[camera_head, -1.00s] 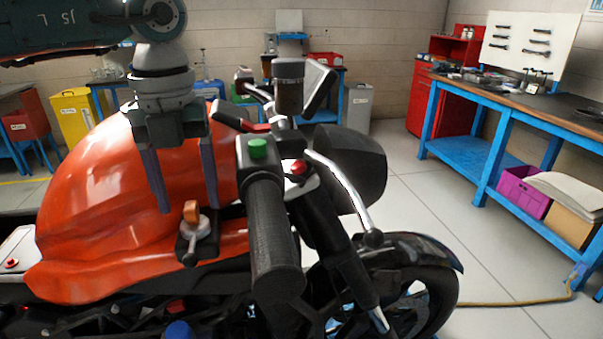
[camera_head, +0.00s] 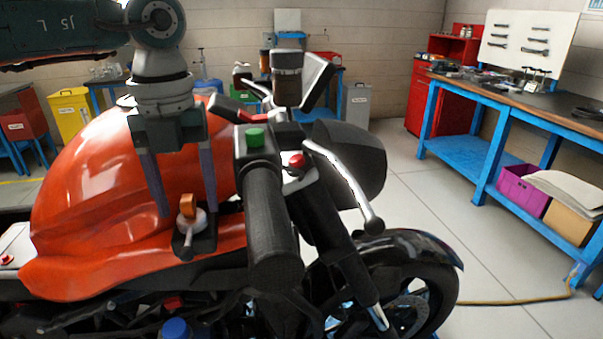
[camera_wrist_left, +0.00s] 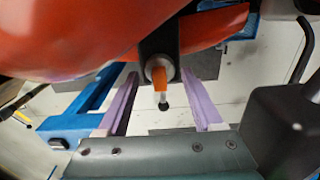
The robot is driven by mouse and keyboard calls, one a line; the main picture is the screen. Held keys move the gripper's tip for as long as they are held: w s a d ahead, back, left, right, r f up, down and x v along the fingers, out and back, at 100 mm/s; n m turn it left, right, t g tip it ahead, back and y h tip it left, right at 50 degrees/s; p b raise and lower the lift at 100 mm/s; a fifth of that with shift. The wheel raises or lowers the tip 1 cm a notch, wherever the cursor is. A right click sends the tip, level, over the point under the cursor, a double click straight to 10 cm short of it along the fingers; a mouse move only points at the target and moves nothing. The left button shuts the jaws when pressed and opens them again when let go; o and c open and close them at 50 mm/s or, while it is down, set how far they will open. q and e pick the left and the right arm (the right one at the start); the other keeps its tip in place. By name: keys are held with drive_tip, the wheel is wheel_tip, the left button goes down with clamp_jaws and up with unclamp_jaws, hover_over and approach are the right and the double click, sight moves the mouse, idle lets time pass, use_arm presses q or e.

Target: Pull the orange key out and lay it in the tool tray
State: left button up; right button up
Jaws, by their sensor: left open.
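The orange key (camera_head: 187,206) sits upright in a round silver lock on a black bracket at the side of the orange motorcycle tank (camera_head: 95,195). A small dark piece hangs below the lock. My left gripper (camera_head: 187,212) points down with its two purple fingers spread, one on each side of the key in the head view. In the left wrist view the key (camera_wrist_left: 160,78) shows beyond and between the open fingers, with clear gaps on both sides. Nothing is held. The tool tray cannot be made out for certain. My right gripper is not in view.
The black handlebar grip (camera_head: 267,220) with a green button stands close to the right of my left gripper. A blue-framed workbench (camera_head: 520,100) with tools on top stands at the right. Open floor lies between the motorcycle and the bench.

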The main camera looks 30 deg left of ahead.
sight(187, 198)
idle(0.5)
use_arm(q)
clamp_jaws()
idle(0.3)
drive_tip(key=shift+r, duration=0.2)
idle(0.9)
drive_tip(key=shift+r+p, duration=2.65)
drive_tip(key=shift+r, duration=0.2)
